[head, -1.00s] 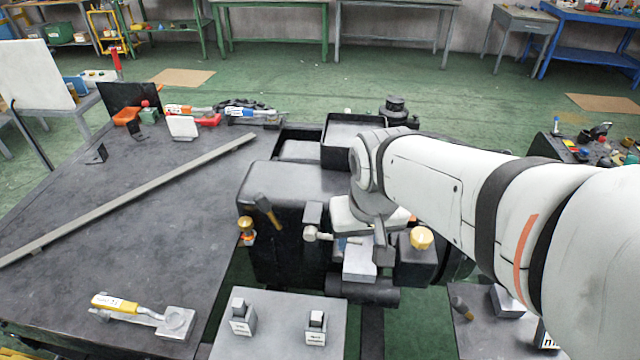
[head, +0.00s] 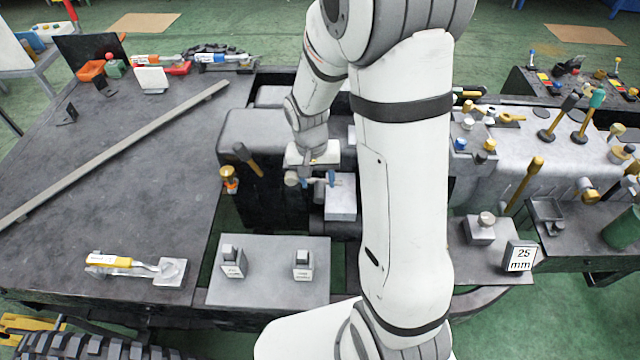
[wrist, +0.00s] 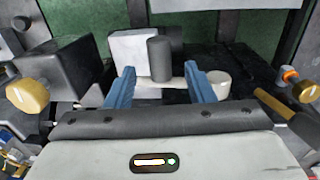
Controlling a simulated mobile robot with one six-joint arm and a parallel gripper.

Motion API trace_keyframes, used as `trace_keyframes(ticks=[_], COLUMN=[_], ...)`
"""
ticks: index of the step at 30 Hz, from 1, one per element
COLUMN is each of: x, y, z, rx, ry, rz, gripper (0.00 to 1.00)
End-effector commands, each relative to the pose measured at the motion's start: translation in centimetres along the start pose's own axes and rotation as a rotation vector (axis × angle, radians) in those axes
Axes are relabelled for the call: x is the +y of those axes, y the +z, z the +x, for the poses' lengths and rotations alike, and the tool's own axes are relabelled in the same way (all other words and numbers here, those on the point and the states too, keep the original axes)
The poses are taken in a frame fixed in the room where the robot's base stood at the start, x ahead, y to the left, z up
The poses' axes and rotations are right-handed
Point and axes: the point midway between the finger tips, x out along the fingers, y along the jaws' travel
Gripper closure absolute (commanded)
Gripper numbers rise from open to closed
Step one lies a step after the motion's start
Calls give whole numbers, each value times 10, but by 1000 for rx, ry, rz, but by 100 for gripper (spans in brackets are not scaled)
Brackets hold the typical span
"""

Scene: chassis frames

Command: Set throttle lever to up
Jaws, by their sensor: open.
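My gripper (head: 318,181) points down at the middle of the dark machine, with its blue fingers apart. In the wrist view my gripper (wrist: 162,88) has a finger on each side of a dark upright cylinder (wrist: 158,58) and a pale horizontal bar. The bar ends in a round pale knob (wrist: 219,82) outside the right finger. The knob also shows in the head view (head: 291,178), left of the fingers. I cannot tell whether the fingers touch the bar. No readable label marks the throttle lever, so I cannot tell whether this is it.
A light grey block (head: 341,204) stands close by the fingers. A black-handled lever (head: 246,158) and an orange-and-gold knob (head: 229,178) are to the left. A gold knob (wrist: 27,96) is at left in the wrist view. Several levers (head: 588,112) stand at right.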

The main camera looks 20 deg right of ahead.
Motion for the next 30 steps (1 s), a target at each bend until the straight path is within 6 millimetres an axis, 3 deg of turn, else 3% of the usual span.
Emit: trace_keyframes(ticks=[7,18,30], x=[1,1,1], y=[0,0,0], z=[31,38,38], rx=[-2,0,0], ry=[0,-1,-1], rz=[0,1,1], gripper=[51,51,83])
